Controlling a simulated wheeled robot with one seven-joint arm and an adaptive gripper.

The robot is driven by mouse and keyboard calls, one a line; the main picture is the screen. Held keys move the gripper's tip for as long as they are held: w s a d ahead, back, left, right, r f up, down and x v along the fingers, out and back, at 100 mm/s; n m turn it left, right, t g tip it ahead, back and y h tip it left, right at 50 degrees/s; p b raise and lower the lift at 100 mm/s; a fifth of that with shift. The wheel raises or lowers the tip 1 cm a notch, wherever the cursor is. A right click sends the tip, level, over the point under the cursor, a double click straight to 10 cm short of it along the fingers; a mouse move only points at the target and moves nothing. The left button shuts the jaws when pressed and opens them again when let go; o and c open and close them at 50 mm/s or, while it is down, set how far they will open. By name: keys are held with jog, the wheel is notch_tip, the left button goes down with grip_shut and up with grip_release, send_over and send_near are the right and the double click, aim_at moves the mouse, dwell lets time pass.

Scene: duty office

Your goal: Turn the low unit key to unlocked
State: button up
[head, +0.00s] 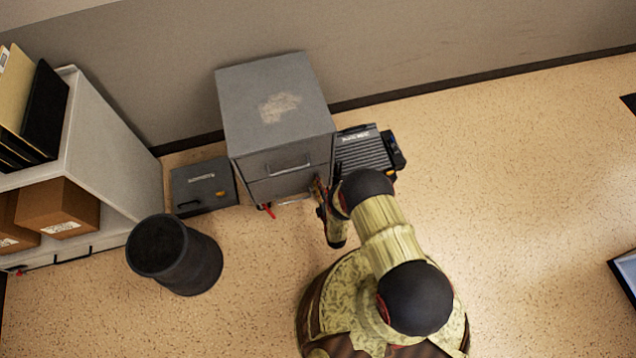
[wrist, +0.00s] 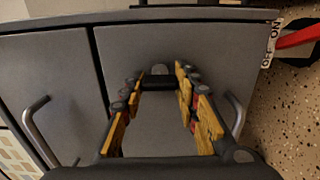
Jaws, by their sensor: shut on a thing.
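The low unit is a grey drawer cabinet (head: 262,155) against the wall, with a worn patch on its top. My gripper (head: 318,186) is at the right side of its front, low down. In the wrist view the cabinet front (wrist: 65,75) fills most of the picture, turned on its side. My gripper (wrist: 160,82) reaches to this front with its yellow and black fingers. A small grey rounded piece, seemingly the key (wrist: 160,71), shows between the fingertips, which are shut on it. Its turn angle is hard to read, and the lock around it is mostly hidden.
A red lever (wrist: 296,38) with an OFF/ON label (wrist: 271,43) sits at the cabinet's lower edge. A dark case (head: 203,186) and black bin (head: 180,258) stand left. A ribbed grey case (head: 362,151) stands close right.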

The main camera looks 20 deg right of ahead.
jog(key=o, duration=1.1)
jog(key=shift+o, duration=0.3)
jog(key=s, duration=0.7)
jog(key=shift+s, duration=0.25)
